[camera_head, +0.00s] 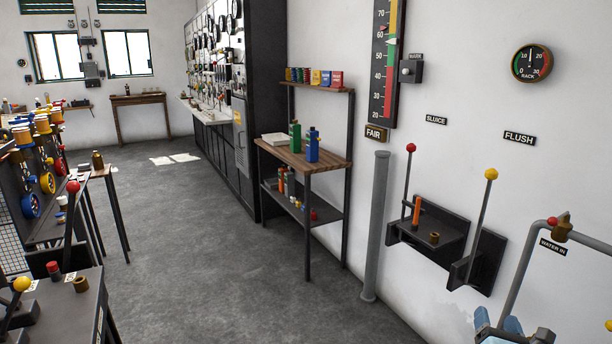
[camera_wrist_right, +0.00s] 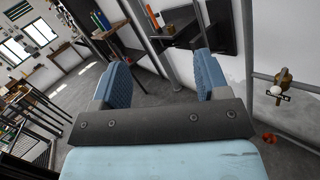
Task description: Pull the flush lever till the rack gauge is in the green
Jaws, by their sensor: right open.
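The flush lever (camera_head: 484,215) has a yellow knob and leans a little to the right from a black wall bracket (camera_head: 480,262), below the FLUSH sign (camera_head: 519,138). The round rack gauge (camera_head: 532,62) hangs above the sign; its needle looks close to straight up, and its coloured arcs are too small to place surely. My right gripper (camera_head: 498,324) is at the bottom edge of the head view, below the lever and apart from it. In the right wrist view its two blue fingers (camera_wrist_right: 160,78) are spread with nothing between them. My left gripper is not in view.
A red-knobbed lever (camera_head: 407,185) stands left of the flush lever by the SLUICE sign (camera_head: 437,119). A grey pipe with a WATER IN sign (camera_head: 553,247) curves on the right. A grey post (camera_head: 375,230) and a wooden shelf table (camera_head: 303,154) stand further left. Floor is open at centre.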

